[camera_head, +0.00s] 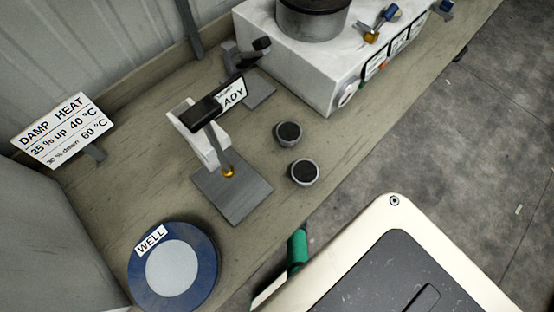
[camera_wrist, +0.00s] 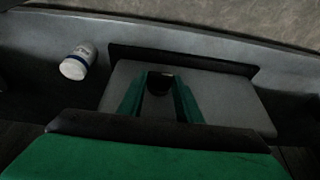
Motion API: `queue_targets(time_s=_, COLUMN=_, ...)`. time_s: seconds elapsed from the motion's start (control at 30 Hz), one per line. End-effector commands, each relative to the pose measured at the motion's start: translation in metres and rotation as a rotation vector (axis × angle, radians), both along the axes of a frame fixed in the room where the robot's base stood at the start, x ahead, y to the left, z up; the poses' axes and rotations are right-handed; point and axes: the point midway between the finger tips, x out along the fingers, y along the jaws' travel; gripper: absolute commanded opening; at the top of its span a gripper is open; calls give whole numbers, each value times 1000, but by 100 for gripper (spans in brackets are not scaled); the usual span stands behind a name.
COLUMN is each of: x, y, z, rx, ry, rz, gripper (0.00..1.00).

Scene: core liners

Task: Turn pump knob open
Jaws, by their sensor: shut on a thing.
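In the wrist view, the two green fingers of my gripper (camera_wrist: 160,98) are closed around a small dark piece (camera_wrist: 160,82) in front of a grey panel (camera_wrist: 225,95). What this piece belongs to is unclear. A green part (camera_head: 297,248) shows low in the head view, far from the machine.
On the bench are a stand on a grey plate (camera_head: 233,192), two small dark-topped cups (camera_head: 289,133) (camera_head: 304,172), a blue dish labelled WELL (camera_head: 209,262) and a DAMP HEAT sign (camera_head: 62,130). A white bottle (camera_wrist: 77,62) lies left in the wrist view. Open floor (camera_head: 450,160) lies right.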

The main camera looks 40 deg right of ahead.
Motion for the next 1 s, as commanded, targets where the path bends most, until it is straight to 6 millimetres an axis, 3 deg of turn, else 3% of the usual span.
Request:
queue_targets(time_s=0.23, x=-1, y=0, z=-1, rx=1, ry=1, rz=-1, gripper=9)
queue_targets(time_s=0.27, x=-1, y=0, z=-1, rx=1, ry=2, rz=-1, gripper=36)
queue_targets(time_s=0.33, x=-1, y=0, z=-1, rx=0, ry=1, rz=-1, gripper=50)
queue_targets(time_s=0.77, x=-4, y=-1, z=4, rx=-1, ry=1, rz=1, gripper=50)
queue_targets(time_s=1.0, x=-15, y=-1, z=30, rx=-2, ry=1, rz=1, gripper=50)
